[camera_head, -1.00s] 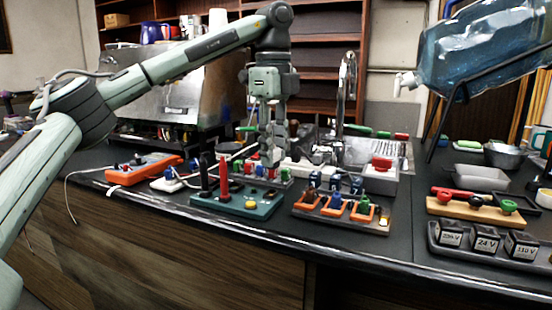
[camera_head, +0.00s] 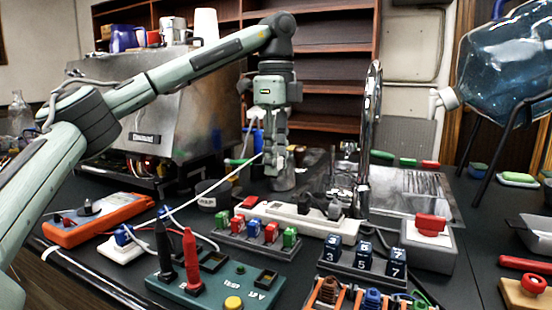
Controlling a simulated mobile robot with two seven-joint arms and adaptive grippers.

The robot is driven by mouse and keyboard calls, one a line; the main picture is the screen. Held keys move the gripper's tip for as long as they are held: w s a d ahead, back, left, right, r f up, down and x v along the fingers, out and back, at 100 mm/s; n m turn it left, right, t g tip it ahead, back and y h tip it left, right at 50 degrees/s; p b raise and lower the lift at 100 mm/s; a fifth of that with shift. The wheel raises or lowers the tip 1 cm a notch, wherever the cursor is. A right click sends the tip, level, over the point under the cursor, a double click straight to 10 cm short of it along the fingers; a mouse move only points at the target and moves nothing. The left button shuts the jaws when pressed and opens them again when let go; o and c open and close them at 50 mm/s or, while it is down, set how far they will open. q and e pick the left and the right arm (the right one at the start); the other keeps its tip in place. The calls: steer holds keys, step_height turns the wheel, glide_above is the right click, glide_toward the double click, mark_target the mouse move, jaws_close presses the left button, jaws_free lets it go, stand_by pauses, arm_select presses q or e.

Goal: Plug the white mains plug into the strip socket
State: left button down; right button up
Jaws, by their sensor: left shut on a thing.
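My left gripper (camera_head: 271,168) hangs fingers down near the middle of the head view, shut. A white cord (camera_head: 215,188) runs straight up to its fingertips from a small white block with a blue part (camera_head: 122,247). The white mains plug is mostly hidden between the fingers at the cord's end. The white strip socket (camera_head: 288,216) lies on the counter in front of and below the gripper, apart from it. Dark plugs (camera_head: 334,208) sit on the strip. My right gripper is not in view.
A rack of coloured blocks (camera_head: 258,243) stands just before the strip. A green board with black and red probes (camera_head: 218,288) is nearer. A grey box with a red knob (camera_head: 428,247) and a tall chrome tap (camera_head: 368,130) stand to the right. A steel brewer (camera_head: 160,115) is behind left.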

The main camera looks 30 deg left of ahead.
arm_select(q)
steer(key=shift+s+f, duration=0.1)
steer(key=shift+f, duration=2.7)
steer(key=shift+f, duration=0.45)
steer(key=shift+f, duration=0.15)
steer(key=shift+f, duration=0.15)
steer(key=c, duration=1.2)
jaws_free()
steer(key=shift+o, duration=0.2)
step_height(320, 180, up, 12)
steer(key=shift+r, duration=0.1)
